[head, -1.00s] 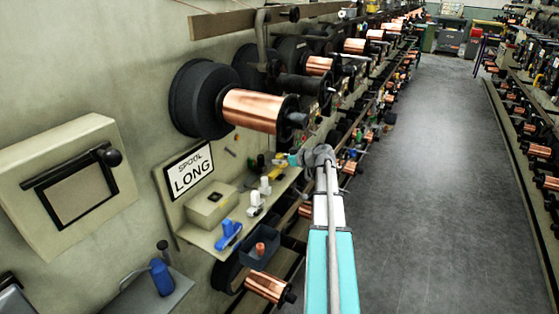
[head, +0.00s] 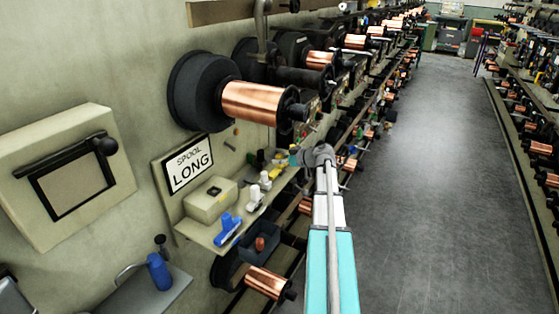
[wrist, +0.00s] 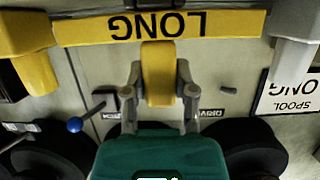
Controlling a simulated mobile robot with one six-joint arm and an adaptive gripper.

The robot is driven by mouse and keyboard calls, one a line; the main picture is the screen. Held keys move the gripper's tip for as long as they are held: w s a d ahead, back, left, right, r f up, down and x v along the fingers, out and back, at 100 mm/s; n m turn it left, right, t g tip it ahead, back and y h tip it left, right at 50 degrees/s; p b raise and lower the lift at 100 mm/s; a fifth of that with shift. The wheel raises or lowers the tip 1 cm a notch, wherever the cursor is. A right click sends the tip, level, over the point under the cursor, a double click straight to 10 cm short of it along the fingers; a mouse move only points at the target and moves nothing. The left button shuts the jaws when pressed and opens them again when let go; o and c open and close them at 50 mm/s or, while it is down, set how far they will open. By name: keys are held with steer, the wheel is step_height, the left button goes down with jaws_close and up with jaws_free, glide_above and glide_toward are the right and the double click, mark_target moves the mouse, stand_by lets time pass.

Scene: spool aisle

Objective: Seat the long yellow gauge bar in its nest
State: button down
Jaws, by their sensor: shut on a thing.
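My gripper (wrist: 159,78) is shut on the yellow stem of the long yellow gauge bar (wrist: 90,30) in the wrist view. The bar lies level across the top of that view, with LONG upside down on its face. A yellow block (wrist: 24,38) is by its left end and a pale grey block (wrist: 296,38) by its right end; I cannot tell whether the bar touches them. In the head view my gripper (head: 298,157) is at the far end of the shelf (head: 222,238). The nest is not clearly distinguishable.
A SPOOL LONG sign (head: 190,164) stands behind the shelf. A copper spool (head: 252,104) juts out above. The aisle floor (head: 430,200) to the right is clear.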

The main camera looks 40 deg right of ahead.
steer(key=shift+c, duration=1.8)
jaws_free()
